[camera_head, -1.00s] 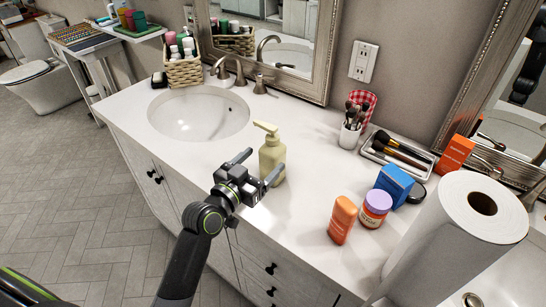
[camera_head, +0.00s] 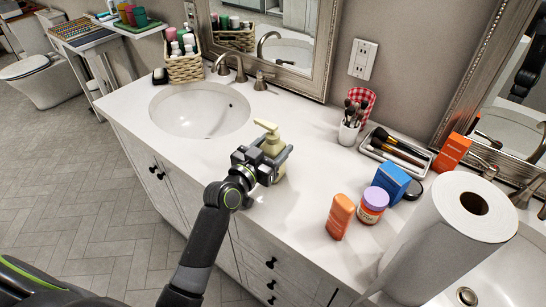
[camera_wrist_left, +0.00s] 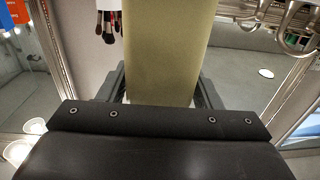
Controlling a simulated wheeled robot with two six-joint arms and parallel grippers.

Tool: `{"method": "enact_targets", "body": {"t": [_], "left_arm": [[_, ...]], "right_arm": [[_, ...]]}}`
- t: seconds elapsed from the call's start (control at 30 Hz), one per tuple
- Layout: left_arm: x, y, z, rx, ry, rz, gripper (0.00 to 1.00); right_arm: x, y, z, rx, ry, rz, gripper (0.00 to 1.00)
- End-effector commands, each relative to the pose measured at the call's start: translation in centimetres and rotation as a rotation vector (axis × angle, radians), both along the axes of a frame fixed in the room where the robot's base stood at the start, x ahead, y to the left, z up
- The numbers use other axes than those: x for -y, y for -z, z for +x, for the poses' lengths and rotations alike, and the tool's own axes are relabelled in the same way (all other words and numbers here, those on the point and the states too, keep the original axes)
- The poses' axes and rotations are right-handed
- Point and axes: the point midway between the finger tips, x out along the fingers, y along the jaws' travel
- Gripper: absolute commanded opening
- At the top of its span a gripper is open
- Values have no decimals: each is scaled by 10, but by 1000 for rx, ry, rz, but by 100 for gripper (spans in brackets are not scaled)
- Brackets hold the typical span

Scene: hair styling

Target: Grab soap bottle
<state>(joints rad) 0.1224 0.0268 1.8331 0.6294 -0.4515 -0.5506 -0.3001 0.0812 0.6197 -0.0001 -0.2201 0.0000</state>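The soap bottle (camera_head: 271,147) is pale yellow-green with a pump top. In the head view it stands upright on the white counter, in front of the sink. My left gripper (camera_head: 272,162) is around the bottle's body, with a finger on each side. In the left wrist view the bottle's plain body (camera_wrist_left: 165,55) fills the gap between the fingers (camera_wrist_left: 163,90), which look closed against its sides. My right gripper is not in view.
To the right stand an orange bottle (camera_head: 340,216), a purple-lidded jar (camera_head: 372,206), a blue box (camera_head: 392,182) and a paper towel roll (camera_head: 450,240). A brush cup (camera_head: 348,132) and tray (camera_head: 425,160) are behind. The sink (camera_head: 200,112) and basket (camera_head: 185,68) are to the left.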

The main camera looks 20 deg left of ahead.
Motion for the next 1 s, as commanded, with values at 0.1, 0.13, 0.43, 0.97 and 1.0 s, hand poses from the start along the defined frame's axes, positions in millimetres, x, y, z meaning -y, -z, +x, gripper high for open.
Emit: {"method": "enact_targets", "body": {"t": [0.1,0.13,0.43,0.97,1.0], "left_arm": [[0,0,0,0,0,0,42],[0,0,0,0,0,0,39],[0,-1,0,2,0,-1,22],[0,-83,0,8,1,1,22],[0,-88,0,7,1,1,22]], "right_arm": [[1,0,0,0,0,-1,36],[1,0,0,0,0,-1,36],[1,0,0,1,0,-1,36],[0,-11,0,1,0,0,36],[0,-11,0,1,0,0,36]]}}
